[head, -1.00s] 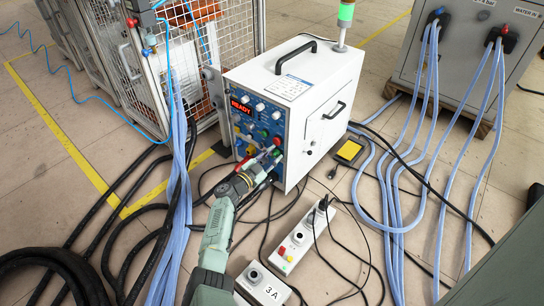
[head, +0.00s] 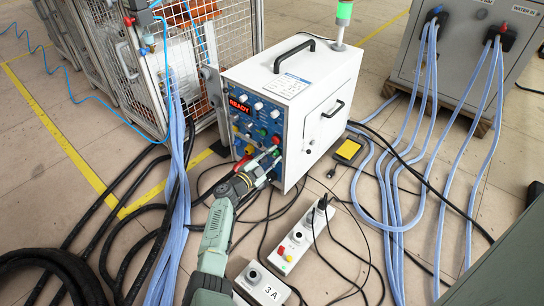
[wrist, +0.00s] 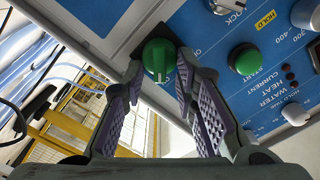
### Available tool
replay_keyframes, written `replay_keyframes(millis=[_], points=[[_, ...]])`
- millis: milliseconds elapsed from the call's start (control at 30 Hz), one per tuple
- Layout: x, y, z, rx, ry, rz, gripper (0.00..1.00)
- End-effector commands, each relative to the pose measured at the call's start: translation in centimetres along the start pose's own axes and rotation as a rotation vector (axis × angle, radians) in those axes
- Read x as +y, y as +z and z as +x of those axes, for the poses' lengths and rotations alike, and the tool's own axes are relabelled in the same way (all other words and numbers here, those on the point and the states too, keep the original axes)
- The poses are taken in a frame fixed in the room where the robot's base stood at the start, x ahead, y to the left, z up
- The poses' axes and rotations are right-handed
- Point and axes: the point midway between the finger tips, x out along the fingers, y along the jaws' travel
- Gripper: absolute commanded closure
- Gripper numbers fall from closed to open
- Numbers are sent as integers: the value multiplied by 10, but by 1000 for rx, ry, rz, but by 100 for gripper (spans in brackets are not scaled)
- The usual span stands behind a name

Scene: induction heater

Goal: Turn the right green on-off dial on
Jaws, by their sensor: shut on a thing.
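The green dial (wrist: 159,60) has a raised grip bar with a pale mark and sits near the lower left corner of the blue panel in the wrist view. My gripper (wrist: 161,66) is shut on it, with one purple-padded finger on each side. In the head view my gripper (head: 270,162) reaches the low right part of the heater's front panel (head: 243,127). There the fingers hide the dial. A round green button (wrist: 245,58) is to the right of the dial in the wrist view, apart from the fingers.
The white heater box (head: 305,85) stands on the floor with its display (head: 239,104) reading READY. A white control box (head: 300,238) and black cables lie to the right of my arm. A wire cage (head: 205,50) stands at the left.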

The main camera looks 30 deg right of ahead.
Motion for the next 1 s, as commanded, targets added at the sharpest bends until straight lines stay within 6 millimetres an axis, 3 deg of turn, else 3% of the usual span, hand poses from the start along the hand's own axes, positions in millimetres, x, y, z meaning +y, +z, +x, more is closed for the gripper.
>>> replay_keyframes(millis=[133, 167, 400, 767, 1000], points=[[2, -1, 0, 2, 4, 0, 100], [2, -1, 0, 2, 4, -1, 73], [1, 0, 0, 1, 2, -1, 57], [0, 0, 0, 0, 1, -22, 56], [-4, -1, 0, -1, 0, -251, 56]])
